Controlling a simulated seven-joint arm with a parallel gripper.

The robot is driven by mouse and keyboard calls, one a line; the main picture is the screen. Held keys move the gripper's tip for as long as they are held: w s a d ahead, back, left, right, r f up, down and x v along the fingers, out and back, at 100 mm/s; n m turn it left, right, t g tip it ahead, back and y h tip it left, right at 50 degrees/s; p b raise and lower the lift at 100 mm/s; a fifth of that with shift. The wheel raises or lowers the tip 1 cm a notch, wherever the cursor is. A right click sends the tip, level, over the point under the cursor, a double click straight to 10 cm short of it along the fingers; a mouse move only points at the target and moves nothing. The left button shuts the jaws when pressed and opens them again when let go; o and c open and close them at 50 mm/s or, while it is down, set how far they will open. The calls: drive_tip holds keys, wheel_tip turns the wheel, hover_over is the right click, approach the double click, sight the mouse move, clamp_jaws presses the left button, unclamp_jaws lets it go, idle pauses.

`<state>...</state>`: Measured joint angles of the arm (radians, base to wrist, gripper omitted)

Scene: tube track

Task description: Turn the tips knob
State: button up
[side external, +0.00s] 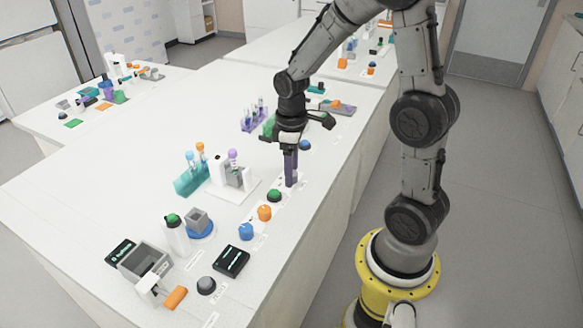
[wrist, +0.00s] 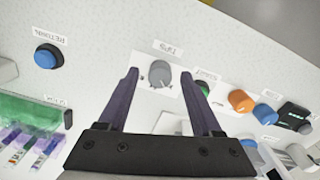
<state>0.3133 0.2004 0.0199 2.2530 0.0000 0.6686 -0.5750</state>
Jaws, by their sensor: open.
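The tips knob (wrist: 160,73) is a round grey knob on a white plate, with a label reading TIPS behind it in the wrist view. My gripper (wrist: 160,78) is open, with its two dark purple fingers on either side of the knob in that view. The wrist view does not make clear whether the fingers touch it or how high they are above it. In the side view my gripper (side external: 291,182) points straight down at the bench, and its fingers hide the knob.
A blue RETURN knob (wrist: 48,56) stands to the left. A green knob (side external: 274,195), an orange knob (side external: 264,212) and a blue knob (side external: 246,231) line the bench edge. A teal tube rack (side external: 190,183) and a purple rack (wrist: 25,145) stand nearby.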

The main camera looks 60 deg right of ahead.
clamp_jaws()
idle(0.4)
drive_tip(key=m, duration=0.4)
drive_tip(key=shift+m, duration=0.3)
drive_tip(key=shift+r+m, duration=0.1)
drive_tip(key=shift+m, duration=1.9)
unclamp_jaws()
